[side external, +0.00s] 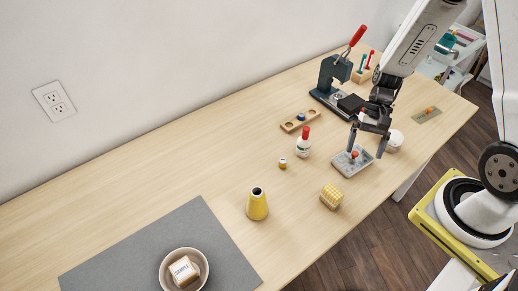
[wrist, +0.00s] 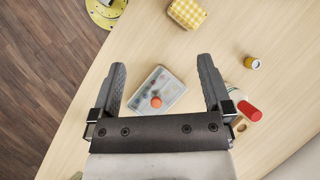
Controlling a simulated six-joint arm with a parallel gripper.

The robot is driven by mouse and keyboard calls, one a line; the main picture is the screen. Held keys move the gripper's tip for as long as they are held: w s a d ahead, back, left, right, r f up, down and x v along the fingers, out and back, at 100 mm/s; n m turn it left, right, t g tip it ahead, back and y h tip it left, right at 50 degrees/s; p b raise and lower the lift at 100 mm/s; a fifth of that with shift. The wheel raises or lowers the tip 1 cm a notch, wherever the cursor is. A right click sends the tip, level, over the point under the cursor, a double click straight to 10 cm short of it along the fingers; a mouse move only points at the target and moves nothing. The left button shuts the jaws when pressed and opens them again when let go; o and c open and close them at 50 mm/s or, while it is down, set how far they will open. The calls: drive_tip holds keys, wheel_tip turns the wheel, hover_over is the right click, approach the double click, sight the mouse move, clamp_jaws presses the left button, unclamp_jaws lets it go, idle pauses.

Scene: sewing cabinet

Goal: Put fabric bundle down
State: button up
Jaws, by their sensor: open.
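A yellow-and-white checked fabric bundle (side external: 330,196) lies on the bare table near its front edge. My gripper is apart from the bundle. I cannot tell its exact height over the tray.
A white bottle with a red cap (side external: 303,143) and a small yellow-banded spool (side external: 282,163) stand nearby. A press (side external: 335,75) stands behind. A bowl (side external: 166,275) rests on the grey mat (side external: 150,255).

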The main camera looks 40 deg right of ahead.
drive_tip(key=w+a+r+n+t+h, duration=0.2)
drive_tip(key=a+r+n+t+h, duration=0.3)
drive_tip(key=r+n, duration=0.4)
drive_tip(key=shift+w+r+t, duration=0.15)
drive_tip(key=shift+r+t, duration=0.25)
drive_tip(key=shift+r, duration=0.1)
